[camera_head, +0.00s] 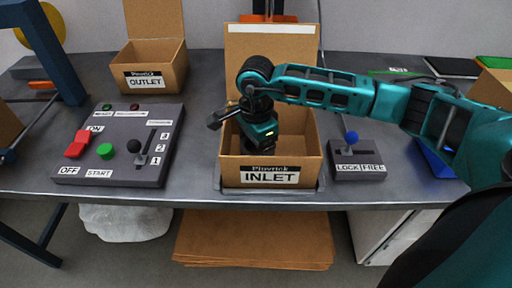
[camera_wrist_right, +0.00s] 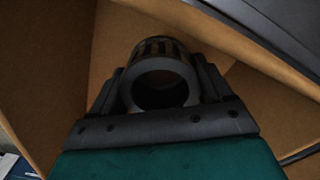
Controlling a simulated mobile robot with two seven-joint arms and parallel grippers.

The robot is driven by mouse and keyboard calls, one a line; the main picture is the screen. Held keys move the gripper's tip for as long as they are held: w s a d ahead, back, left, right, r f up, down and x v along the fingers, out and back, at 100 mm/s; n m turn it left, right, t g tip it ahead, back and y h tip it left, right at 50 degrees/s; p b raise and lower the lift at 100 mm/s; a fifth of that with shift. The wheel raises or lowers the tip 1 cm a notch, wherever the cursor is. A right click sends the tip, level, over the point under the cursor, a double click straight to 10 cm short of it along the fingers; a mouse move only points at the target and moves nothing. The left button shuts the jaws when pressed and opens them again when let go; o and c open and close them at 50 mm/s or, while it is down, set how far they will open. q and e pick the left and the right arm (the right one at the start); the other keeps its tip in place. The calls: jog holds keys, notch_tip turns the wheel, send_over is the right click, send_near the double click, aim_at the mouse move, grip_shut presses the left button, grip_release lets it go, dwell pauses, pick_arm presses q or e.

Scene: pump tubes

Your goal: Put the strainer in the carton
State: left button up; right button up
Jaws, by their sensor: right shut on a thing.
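The strainer (camera_wrist_right: 158,64) is a dark ring-shaped part with slots around its far side, seen in the right wrist view. My right gripper (camera_wrist_right: 162,88) is shut on it, one finger on each side. Brown cardboard walls surround them there. In the head view my right gripper (camera_head: 262,144) reaches down into the open carton labelled INLET (camera_head: 300,172); the strainer is hidden there. Whether the strainer touches the carton's floor, I cannot tell. My left gripper is not in view.
A carton labelled OUTLET (camera_head: 170,60) stands at the back left. A control panel (camera_head: 115,165) with buttons and a lever lies left of the INLET carton. A LOCK/FREE lever box (camera_head: 356,170) with a blue knob stands close on its right.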

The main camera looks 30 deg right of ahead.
jog(key=shift+r, duration=0.1)
jog(key=o, duration=1.1)
notch_tip(320, 180, up, 12)
dwell(0.4)
